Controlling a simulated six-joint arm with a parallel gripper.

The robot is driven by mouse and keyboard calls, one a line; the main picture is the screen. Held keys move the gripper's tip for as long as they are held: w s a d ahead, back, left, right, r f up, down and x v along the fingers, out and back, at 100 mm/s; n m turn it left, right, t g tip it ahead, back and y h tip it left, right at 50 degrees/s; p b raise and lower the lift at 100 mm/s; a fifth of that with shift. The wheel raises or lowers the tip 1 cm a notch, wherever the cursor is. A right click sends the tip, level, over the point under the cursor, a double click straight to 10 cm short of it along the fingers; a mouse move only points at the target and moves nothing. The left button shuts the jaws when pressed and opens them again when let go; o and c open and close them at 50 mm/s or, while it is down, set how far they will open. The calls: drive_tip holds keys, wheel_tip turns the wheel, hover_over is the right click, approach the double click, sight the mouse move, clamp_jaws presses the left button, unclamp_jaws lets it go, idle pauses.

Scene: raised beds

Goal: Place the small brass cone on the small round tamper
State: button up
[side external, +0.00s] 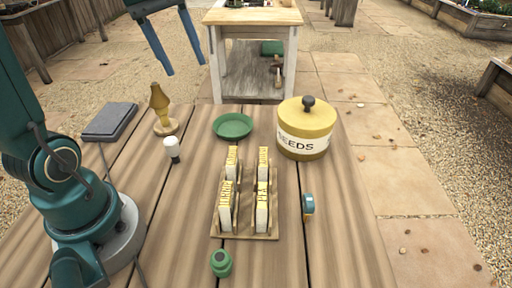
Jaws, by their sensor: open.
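The cone appears to rest on top of the tamper's upright stem, roughly upright; the exact contact is too small to tell. My gripper (185,69) is open and empty, up above and beyond the cone in the picture. Its two fingers point down, apart from the cone.
Near the tamper are a white-topped knob (172,148), a grey slab (110,121) and a green dish (232,126). A seed tin (304,130), a wooden packet rack (245,236), a blue-yellow item (308,205) and a green jar (221,263) stand farther right.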

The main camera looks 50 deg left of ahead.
drive_tip(key=s+d+f+m+t, duration=0.2)
drive_tip(key=s+d+f+m, duration=0.4)
drive_tip(key=m, duration=0.6)
drive_tip(key=s+d, duration=0.2)
drive_tip(key=d, duration=0.1)
drive_tip(key=shift+s+f+t+y, duration=0.25)
drive_tip(key=shift+t+y, duration=0.15)
